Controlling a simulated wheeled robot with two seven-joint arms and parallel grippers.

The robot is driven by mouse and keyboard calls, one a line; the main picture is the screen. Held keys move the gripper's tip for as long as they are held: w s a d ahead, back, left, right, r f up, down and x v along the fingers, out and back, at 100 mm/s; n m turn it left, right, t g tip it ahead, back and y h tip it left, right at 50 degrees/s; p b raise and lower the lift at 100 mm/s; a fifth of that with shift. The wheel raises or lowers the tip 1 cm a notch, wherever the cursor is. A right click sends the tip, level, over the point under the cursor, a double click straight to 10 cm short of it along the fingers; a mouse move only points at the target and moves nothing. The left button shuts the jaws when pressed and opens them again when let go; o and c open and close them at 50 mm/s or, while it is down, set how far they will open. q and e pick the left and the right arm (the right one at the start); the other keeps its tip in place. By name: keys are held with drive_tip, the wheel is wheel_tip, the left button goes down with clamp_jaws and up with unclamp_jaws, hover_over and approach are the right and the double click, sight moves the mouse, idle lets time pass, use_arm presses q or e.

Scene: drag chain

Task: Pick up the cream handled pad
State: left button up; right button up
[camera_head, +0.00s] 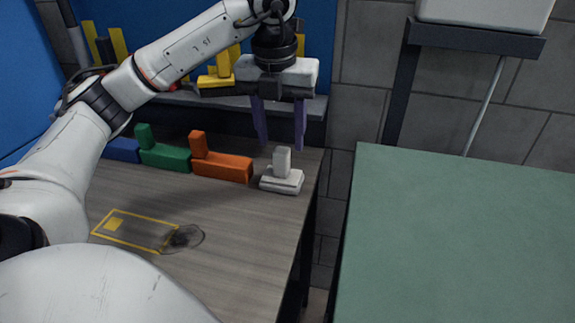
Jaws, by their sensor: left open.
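The cream handled pad (282,181) lies on the wooden table near its right edge, with its short upright handle (282,160) on top. My left gripper (281,146) points down with its two purple fingers apart. My right gripper is not in view.
Orange (222,166), green (165,155) and blue (122,150) handled blocks stand in a row left of the pad. A yellow-outlined rectangle (134,230) and a dark round mark are on the table (235,270). A green-topped table (460,240) stands right, across a gap.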

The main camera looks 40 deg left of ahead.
sight(281, 151)
use_arm(q)
drive_tip(key=f, duration=0.4)
drive_tip(key=w+a+f, duration=0.1)
drive_tip(key=f, duration=0.2)
drive_tip(key=shift+f, duration=0.1)
drive_tip(key=shift+c, duration=0.4)
drive_tip(key=shift+w, duration=0.1)
drive_tip(key=c, duration=1.1)
